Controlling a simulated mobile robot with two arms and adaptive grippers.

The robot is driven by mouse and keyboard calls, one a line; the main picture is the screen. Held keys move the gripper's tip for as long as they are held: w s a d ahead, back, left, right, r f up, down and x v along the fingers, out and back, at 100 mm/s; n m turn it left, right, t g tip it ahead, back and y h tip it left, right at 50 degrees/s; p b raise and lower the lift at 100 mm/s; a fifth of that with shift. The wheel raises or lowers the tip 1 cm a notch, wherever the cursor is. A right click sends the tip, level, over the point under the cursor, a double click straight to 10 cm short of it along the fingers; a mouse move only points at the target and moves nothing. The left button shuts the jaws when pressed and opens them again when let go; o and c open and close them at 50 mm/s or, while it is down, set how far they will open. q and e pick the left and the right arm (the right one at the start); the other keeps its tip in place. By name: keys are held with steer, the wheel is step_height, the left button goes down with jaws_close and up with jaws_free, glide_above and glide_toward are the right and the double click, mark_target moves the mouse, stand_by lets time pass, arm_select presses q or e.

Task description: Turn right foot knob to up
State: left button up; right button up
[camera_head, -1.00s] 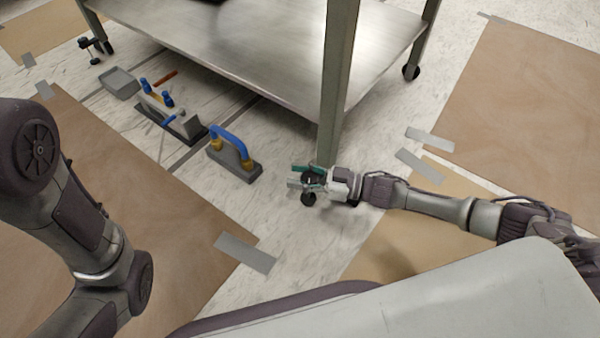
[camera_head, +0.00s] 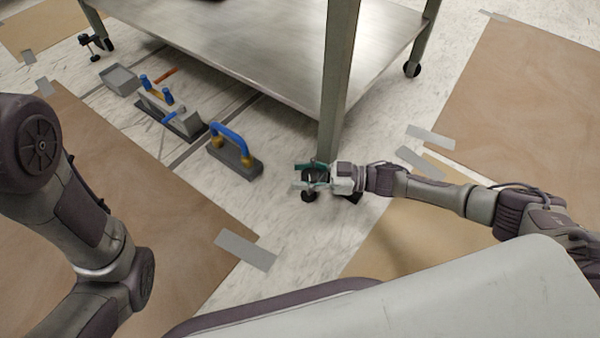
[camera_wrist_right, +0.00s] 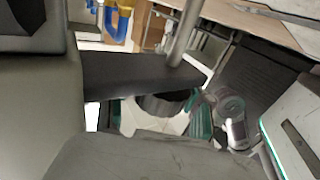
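The right foot of the table is at the bottom of its near leg (camera_head: 338,80). A dark round part of this foot (camera_head: 308,195) shows beside my right gripper (camera_head: 311,177), low over the floor. The gripper's teal-edged fingers are apart, with dark foot parts between or behind them. In the right wrist view a black round knob (camera_wrist_right: 160,104) sits under a dark bar, close to teal finger parts (camera_wrist_right: 200,120). I cannot tell whether the fingers touch or grip the knob. My left arm is at the left; its gripper is out of view.
A metal table with a low shelf (camera_head: 270,60) stands over the spot. A grey block with a blue handle (camera_head: 234,155) and a tool with blue knobs (camera_head: 172,115) lie on the floor at left. Brown taped sheets (camera_head: 520,105) cover the floor on both sides.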

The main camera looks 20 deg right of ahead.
steer(key=shift+a+r, duration=0.2)
steer(key=shift+r, duration=0.2)
step_height(320, 180, up, 9)
steer(key=shift+r, duration=0.2)
